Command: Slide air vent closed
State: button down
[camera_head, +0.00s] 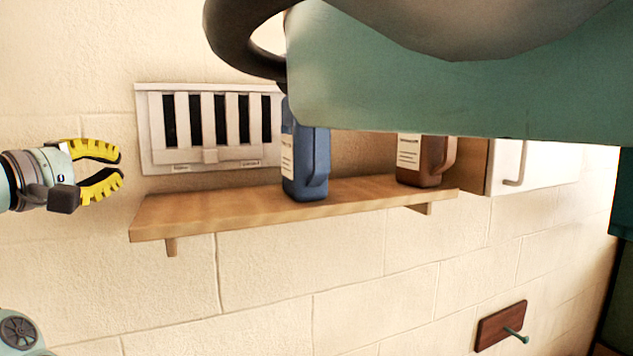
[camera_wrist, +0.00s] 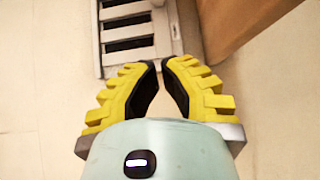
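The air vent (camera_head: 213,128) is a white slatted panel on the wall, with several dark slots showing between its slats. A small slider tab (camera_head: 210,156) sits at its lower middle, with small labels on the frame beside it. In the wrist view the vent (camera_wrist: 127,33) shows at the top, beyond the fingertips. My gripper (camera_head: 121,168) has yellow ridged fingers and is left of the vent in the head view, apart from it. The fingers are parted and nothing is between them. The wrist view also shows the gripper (camera_wrist: 161,62) with a gap between its tips.
A wooden shelf (camera_head: 230,207) juts from the wall just below the vent. A blue bottle (camera_head: 311,165) stands on it, overlapping the vent's right edge. A brown bottle (camera_head: 425,165) stands farther right, near a white cabinet (camera_head: 540,165). A wall peg (camera_head: 500,326) is lower right.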

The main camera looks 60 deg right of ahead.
jog(key=p, duration=0.8)
send_near(194, 151)
jog(key=w+d, duration=0.1)
jog(key=d, duration=0.1)
jog(key=w+d, duration=0.1)
jog(key=d, duration=0.1)
jog(key=shift+s+d+p, duration=0.4)
jog(key=shift+d+p, duration=0.45)
jog(key=shift+p, duration=0.05)
jog(key=shift+s+d+f+p, duration=0.25)
jog(key=shift+s+d+p, duration=0.25)
jog(key=shift+d+p, duration=0.3)
